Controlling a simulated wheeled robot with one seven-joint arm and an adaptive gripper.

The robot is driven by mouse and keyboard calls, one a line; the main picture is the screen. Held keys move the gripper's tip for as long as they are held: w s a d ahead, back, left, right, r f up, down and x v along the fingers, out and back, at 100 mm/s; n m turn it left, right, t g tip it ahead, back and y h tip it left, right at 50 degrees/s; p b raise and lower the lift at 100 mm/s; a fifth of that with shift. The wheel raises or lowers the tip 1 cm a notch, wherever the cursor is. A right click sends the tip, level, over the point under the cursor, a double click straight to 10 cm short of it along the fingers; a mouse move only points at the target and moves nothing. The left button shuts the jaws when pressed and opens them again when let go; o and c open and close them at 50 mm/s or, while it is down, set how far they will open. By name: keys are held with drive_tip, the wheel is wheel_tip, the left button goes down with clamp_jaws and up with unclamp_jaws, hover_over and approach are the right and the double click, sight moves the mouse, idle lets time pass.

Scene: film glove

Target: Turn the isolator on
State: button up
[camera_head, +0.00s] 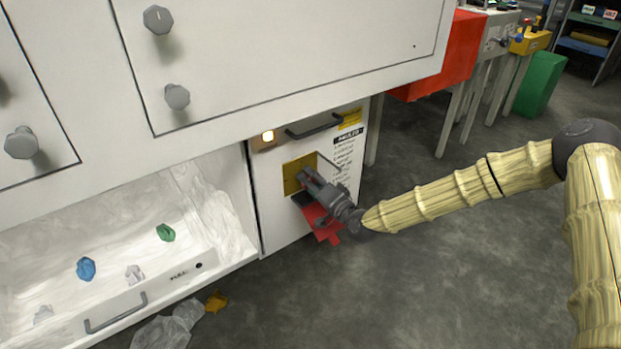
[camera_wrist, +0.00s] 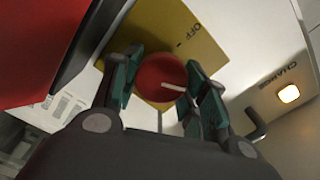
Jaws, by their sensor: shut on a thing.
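The isolator is a round red knob (camera_wrist: 158,78) with a white pointer line, on a yellow plate (camera_wrist: 200,62) marked OFF. In the wrist view the pointer line runs right and slightly down, while the OFF print is above and right of the knob. My gripper (camera_wrist: 163,82) has its green-padded fingers on both sides of the knob, shut on it. In the head view my gripper (camera_head: 305,177) reaches the yellow plate (camera_head: 291,180) on the white cabinet front (camera_head: 275,218), and hides the knob.
A red piece (camera_head: 322,224) sits just below my gripper. A lit lamp (camera_head: 268,136) marked CHARGE and a dark handle (camera_head: 313,126) are above the plate. An open white drawer (camera_head: 120,285) with crumpled scraps is at left. The grey floor at right is mostly clear.

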drive_tip(key=m, duration=0.5)
drive_tip(key=shift+w+f, duration=0.1)
drive_tip(key=shift+d, duration=0.1)
idle(0.5)
drive_tip(key=o, duration=1)
drive_tip(key=v, duration=1.2)
